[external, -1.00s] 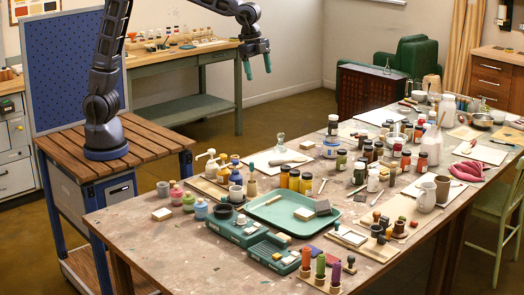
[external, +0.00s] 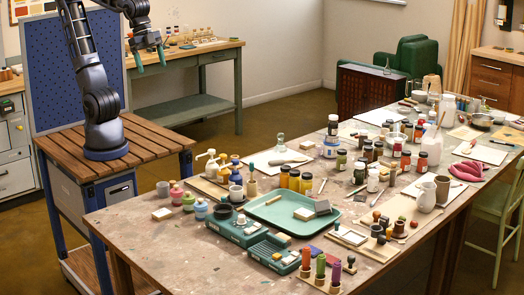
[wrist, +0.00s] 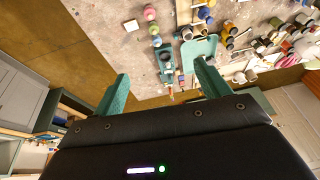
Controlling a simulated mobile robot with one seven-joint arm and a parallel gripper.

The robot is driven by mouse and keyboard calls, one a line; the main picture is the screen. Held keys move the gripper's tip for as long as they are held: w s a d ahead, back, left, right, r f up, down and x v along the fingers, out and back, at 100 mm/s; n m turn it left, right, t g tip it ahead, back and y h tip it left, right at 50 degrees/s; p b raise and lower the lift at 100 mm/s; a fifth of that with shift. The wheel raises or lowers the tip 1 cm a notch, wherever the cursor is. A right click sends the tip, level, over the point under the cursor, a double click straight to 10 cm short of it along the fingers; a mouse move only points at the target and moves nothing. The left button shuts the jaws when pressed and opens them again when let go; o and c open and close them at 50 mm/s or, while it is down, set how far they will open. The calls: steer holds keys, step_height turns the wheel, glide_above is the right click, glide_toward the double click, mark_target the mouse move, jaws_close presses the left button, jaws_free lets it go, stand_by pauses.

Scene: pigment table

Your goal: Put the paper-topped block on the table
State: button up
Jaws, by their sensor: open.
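A small pale-topped block (external: 162,214) lies on bare table at the near left. In the wrist view it is a pale square (wrist: 131,25) near the top. Another block with a pale top (external: 304,214) lies in the green tray (external: 262,215), beside a grey block (external: 322,207). I cannot tell which top is paper. My gripper (external: 150,59) is open and empty, high above the back-left area and well apart from the blocks. Its two green fingers stand wide apart in the wrist view (wrist: 162,72).
The work table (external: 130,230) is crowded with jars, bottles and brushes at its middle and far end. Green scale-like devices (external: 238,229) stand before the tray. Small colored pots (external: 188,202) stand near the left block. Bare table shows at the near-left corner.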

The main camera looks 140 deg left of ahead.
steer(key=s+d+f, duration=0.4)
steer(key=s+d, duration=0.1)
steer(key=s, duration=0.4)
steer(key=shift+s+d+t+h, duration=0.2)
steer(key=shift+t+h, duration=0.1)
steer(key=shift+h, duration=0.1)
stand_by(0.6)
